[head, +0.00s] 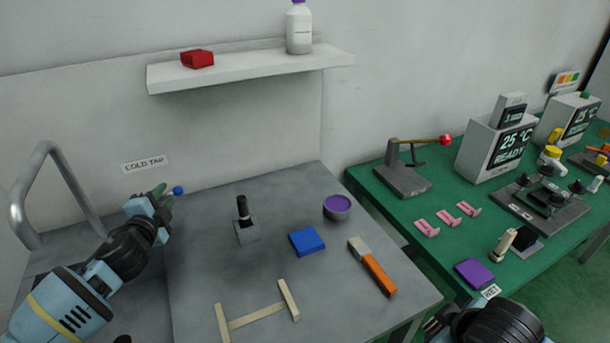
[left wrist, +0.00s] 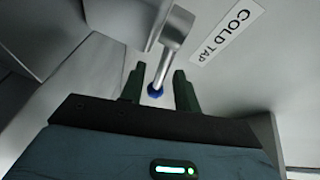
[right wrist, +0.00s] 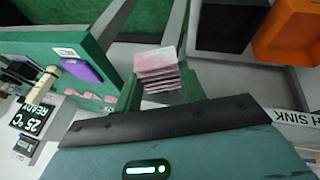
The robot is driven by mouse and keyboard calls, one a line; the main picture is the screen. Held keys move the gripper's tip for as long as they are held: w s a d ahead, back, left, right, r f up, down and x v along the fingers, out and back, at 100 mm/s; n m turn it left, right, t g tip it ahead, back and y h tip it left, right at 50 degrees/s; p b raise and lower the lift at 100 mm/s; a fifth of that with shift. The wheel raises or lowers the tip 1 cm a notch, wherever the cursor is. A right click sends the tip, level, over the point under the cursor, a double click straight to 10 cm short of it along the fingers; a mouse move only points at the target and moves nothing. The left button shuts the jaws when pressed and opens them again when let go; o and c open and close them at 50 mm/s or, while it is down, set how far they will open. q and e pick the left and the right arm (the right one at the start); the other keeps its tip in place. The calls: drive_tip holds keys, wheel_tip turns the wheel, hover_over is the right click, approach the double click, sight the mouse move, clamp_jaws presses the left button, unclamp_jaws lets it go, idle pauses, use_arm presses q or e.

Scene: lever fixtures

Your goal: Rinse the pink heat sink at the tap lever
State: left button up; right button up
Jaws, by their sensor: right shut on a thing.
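The pink heat sink (right wrist: 158,70), a finned block, is between the fingers of my right gripper (right wrist: 160,95), which is shut on it. In the head view only my dark right wrist shows at the bottom right; the heat sink is out of sight there. The tap lever ends in a blue knob (head: 178,190) under the COLD TAP label (head: 145,164). My left gripper (head: 163,198) is open at the knob. In the left wrist view the lever's grey rod (left wrist: 172,45) reaches between the spread fingers; I cannot tell whether they touch it.
A grey tap spout (head: 45,170) arches at the left. The grey table holds a blue block (head: 307,242), a purple-topped cup (head: 337,207) and an orange-handled brush (head: 375,270). Three pink brackets (head: 449,217) lie on the green table. An orange bin (right wrist: 288,35) shows below my right wrist.

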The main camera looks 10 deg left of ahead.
use_arm(q)
drive_tip(key=shift+w, duration=0.65)
drive_tip(key=shift+c, duration=0.3)
clamp_jaws()
drive_tip(key=shift+f, duration=0.1)
